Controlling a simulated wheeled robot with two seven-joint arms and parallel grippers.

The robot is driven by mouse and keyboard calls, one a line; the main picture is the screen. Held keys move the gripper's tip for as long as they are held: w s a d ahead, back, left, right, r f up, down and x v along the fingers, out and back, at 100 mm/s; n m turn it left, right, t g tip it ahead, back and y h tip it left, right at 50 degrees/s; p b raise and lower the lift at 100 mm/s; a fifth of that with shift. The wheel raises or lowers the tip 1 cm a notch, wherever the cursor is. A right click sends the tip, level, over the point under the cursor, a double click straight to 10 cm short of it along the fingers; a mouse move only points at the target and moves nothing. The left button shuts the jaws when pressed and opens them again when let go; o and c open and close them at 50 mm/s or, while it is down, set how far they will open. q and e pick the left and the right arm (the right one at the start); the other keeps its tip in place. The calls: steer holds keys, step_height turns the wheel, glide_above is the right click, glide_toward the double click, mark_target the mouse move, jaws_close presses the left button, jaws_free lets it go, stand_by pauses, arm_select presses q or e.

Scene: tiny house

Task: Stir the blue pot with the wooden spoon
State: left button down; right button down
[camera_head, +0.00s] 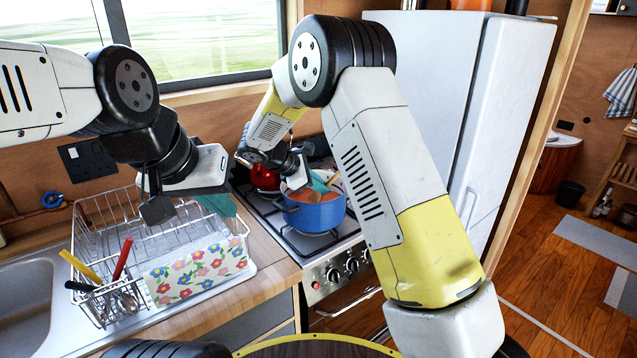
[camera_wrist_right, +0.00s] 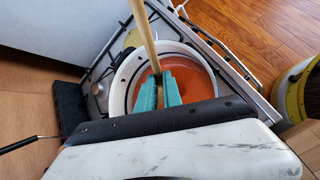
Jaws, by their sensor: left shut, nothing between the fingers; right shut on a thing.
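The blue pot (camera_head: 315,217) stands on the stove with orange-red soup in it; its pale rim and the soup also show in the right wrist view (camera_wrist_right: 200,78). My right gripper (camera_head: 319,183) is over the pot's opening, teal fingers pointing down. It is shut on the wooden spoon (camera_wrist_right: 144,38), whose handle slants up from between the fingers. The spoon's lower end is hidden by the fingers, so I cannot tell how deep it sits. My left gripper (camera_head: 218,206) is shut and empty over the dish rack.
A red kettle (camera_head: 264,178) stands behind the pot on the stove (camera_head: 345,247). The wire dish rack (camera_head: 100,225) with a flowered cloth (camera_head: 200,272) and utensils is on the left counter by the sink (camera_head: 22,310). A white fridge (camera_head: 510,100) stands right of the stove.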

steer(key=s+d+r, duration=0.2)
steer(key=d+r, duration=0.4)
steer(key=r, duration=0.3)
steer(key=shift+s+r, duration=0.35)
steer(key=shift+r, duration=0.05)
stand_by(0.4)
stand_by(0.4)
steer(key=shift+d+r, duration=0.1)
steer(key=shift+r, duration=2.4)
